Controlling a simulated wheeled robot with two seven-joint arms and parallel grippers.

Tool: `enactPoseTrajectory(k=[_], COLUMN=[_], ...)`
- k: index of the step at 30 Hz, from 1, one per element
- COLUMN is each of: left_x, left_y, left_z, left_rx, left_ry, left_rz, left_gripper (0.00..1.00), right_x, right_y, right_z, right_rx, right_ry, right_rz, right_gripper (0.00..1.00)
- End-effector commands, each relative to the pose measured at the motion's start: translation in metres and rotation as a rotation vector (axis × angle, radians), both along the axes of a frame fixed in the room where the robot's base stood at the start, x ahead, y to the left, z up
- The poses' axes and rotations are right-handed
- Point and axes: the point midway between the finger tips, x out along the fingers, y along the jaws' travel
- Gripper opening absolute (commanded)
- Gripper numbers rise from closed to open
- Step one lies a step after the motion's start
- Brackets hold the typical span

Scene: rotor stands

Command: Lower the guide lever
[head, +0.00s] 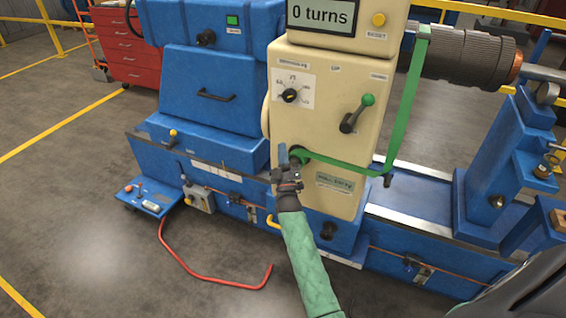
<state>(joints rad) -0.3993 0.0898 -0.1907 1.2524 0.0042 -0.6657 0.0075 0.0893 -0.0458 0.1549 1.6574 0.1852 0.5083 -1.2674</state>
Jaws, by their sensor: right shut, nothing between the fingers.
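A short black lever with a green ball knob (358,113) is on the right of the cream machine panel (335,150), tilted with its knob up and to the right. I cannot read its label, so I cannot tell for sure that it is the guide lever. My right gripper (289,157) is shut and empty at the panel's lower left, well below and left of that lever. A green strap (345,165) runs from beside my fingers to a dark pin at right, then up. Whether my fingers touch the strap is unclear. My left gripper is out of view.
A rotary dial (290,96) and a "0 turns" display (320,14) are on the cream housing. A ribbed dark rotor (470,55) lies at upper right, by a blue stand (490,165).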

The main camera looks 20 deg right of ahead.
Motion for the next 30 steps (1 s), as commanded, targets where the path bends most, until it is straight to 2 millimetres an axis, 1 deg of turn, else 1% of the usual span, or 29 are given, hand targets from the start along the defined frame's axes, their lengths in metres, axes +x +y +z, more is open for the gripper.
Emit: enactPoseTrajectory(k=[1, 4, 11, 15, 30], left_x=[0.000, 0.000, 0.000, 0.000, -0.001], left_y=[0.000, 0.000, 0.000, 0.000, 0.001], left_z=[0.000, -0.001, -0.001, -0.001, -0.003], left_rx=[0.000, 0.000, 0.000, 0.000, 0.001], left_ry=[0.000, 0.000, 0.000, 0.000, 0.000], left_rz=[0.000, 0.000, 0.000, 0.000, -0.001], left_gripper=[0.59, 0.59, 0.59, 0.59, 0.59], right_x=[0.000, 0.000, 0.000, 0.000, 0.000], right_y=[0.002, 0.006, 0.012, 0.013, 0.013], right_z=[-0.009, -0.021, -0.038, -0.041, -0.040], right_rx=[0.008, 0.024, 0.046, 0.051, 0.051], right_ry=[0.021, 0.053, 0.097, 0.104, 0.103], right_rz=[0.015, 0.040, 0.074, 0.080, 0.079], right_gripper=[0.00, 0.00, 0.00, 0.00, 0.00])
